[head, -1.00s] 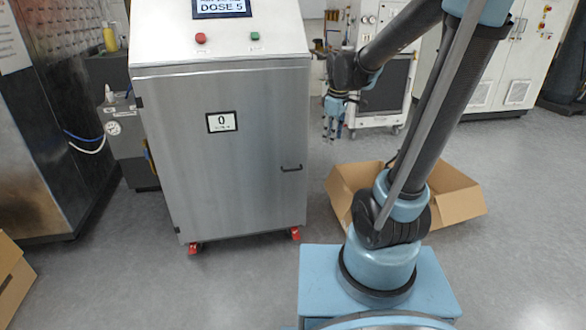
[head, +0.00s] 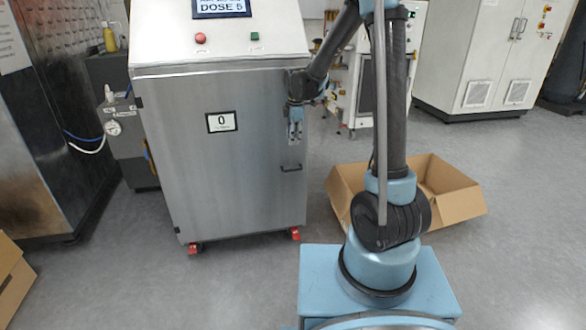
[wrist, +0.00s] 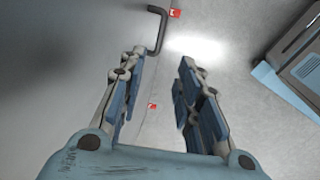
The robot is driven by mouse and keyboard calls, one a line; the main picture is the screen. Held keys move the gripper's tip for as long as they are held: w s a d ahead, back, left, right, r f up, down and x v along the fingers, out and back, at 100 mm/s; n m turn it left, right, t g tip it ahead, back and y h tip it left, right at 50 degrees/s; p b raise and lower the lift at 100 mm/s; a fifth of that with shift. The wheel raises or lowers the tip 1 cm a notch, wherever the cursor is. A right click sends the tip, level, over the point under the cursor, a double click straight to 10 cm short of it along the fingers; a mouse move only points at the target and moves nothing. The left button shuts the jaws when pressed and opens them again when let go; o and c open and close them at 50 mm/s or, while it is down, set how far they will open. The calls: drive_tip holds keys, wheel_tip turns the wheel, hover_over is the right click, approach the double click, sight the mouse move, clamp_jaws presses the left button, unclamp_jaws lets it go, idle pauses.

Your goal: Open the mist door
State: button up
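The mist door is the steel front panel (head: 222,170) of the cabinet, with a white label reading 0. It looks closed. Its small dark handle (head: 291,168) is low on the right side; it also shows as a bent dark bar (wrist: 158,30) at the top of the wrist view. My gripper (head: 295,135) hangs fingers down just above the handle in the head view. In the wrist view my gripper (wrist: 160,75) has its two blue-padded fingers well apart with nothing between them. The handle lies beyond the left fingertip, and I see no contact.
The cabinet top has a red button (head: 200,38), a green button (head: 255,36) and a display reading DOSE 5 (head: 221,6). An open cardboard box (head: 450,200) lies right of the cabinet, behind my arm. The floor in front of the cabinet is clear.

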approach(293, 165)
drive_tip(key=f, duration=0.2)
drive_tip(key=s+f, duration=0.1)
drive_tip(key=f, duration=0.2)
drive_tip(key=s+f, duration=0.1)
drive_tip(key=f, duration=0.1)
drive_tip(key=shift+s+a+f, duration=0.15)
drive_tip(key=shift+a+f, duration=0.1)
idle(0.3)
clamp_jaws()
